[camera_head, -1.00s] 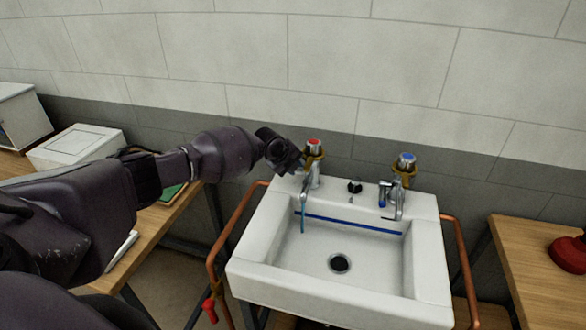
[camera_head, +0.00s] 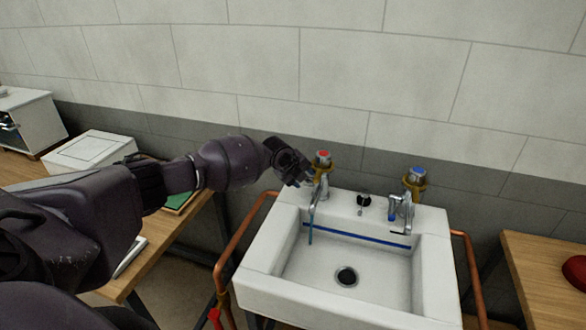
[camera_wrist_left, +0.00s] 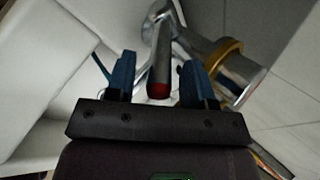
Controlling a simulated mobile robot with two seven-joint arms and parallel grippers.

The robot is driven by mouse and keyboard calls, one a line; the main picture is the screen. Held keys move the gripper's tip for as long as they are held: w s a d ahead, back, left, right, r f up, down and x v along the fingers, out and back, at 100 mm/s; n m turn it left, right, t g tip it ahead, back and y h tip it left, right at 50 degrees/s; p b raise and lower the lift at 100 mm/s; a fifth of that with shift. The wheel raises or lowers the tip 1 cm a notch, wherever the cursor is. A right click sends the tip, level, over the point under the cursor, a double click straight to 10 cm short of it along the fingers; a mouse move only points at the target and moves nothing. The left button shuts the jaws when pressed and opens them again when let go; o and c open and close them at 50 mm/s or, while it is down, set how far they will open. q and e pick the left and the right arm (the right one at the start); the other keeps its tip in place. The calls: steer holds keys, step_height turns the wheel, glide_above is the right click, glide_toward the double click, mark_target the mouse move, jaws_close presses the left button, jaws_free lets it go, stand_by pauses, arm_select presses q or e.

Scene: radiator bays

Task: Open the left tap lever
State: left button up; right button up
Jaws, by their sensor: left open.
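The left tap (camera_head: 322,162), chrome with a red-marked top and a brass collar, stands at the back left of the white sink (camera_head: 262,284). My left gripper (camera_head: 304,178) is just left of this tap in the head view. In the left wrist view, the tap lever (camera_wrist_left: 160,72), a dark bar with a red end, lies between the two blue fingers of my open left gripper (camera_wrist_left: 159,80). The fingers stand apart from each other on either side of it. A thin blue-teal streak hangs below the left spout. My right gripper is out of view.
The right tap (camera_head: 415,178), with a blue-marked top, stands at the back right of the sink. A black knob (camera_head: 363,199) sits between the taps. Copper pipes (camera_head: 233,243) flank the sink. Wooden benches stand at both sides, with a white box (camera_head: 92,151) on the left one.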

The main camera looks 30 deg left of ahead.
arm_select(q)
steer(key=v, duration=0.9)
steer(key=shift+s+r+p, duration=0.25)
steer(key=shift+p, duration=0.1)
